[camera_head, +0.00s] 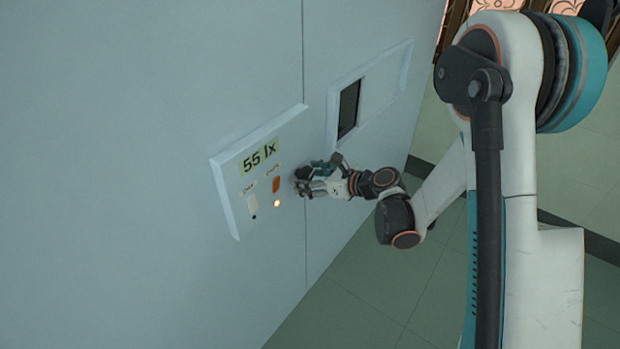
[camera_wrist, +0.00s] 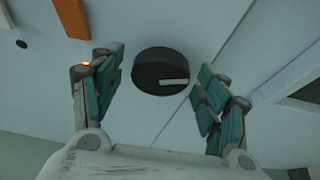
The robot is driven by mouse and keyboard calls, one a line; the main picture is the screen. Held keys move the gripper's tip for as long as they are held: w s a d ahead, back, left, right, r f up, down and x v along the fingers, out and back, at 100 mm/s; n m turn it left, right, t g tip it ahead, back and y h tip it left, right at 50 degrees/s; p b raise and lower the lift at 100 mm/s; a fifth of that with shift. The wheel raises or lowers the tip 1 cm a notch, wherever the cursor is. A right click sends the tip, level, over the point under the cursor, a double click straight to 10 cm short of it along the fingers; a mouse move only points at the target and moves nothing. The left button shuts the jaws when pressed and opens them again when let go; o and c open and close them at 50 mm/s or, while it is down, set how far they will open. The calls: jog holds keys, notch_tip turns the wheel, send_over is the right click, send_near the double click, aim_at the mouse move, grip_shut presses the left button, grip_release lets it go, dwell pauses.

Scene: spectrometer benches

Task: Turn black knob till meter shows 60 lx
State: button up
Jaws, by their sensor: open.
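The black knob (camera_wrist: 160,72) is a round dark disc with a pale pointer mark, on the pale panel in the wrist view. My gripper (camera_wrist: 162,82) is open, with one teal finger to the left of the knob and one to the right; a gap shows on both sides. In the head view my gripper (camera_head: 312,181) is at the right end of the control panel and hides the knob. The meter (camera_head: 259,154) on that panel reads 55 lx.
The control panel (camera_head: 229,207) also holds an orange switch (camera_head: 276,185), a white switch (camera_head: 252,206) and a lit orange lamp (camera_head: 277,203). The orange switch also shows in the wrist view (camera_wrist: 72,17). A recessed dark window (camera_head: 348,108) is to the right of the panel.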

jog(key=c, duration=1)
jog(key=shift+f+n+b, duration=0.15)
jog(key=shift+n+b, duration=0.15)
jog(key=shift+b, duration=0.15)
jog(key=shift+c, duration=0.2)
jog(key=shift+n+t+h+b, duration=0.3)
jog(key=shift+n+t+b, duration=0.05)
jog(key=shift+n+t, duration=0.05)
jog(key=o, duration=1)
jog(key=shift+o, duration=0.2)
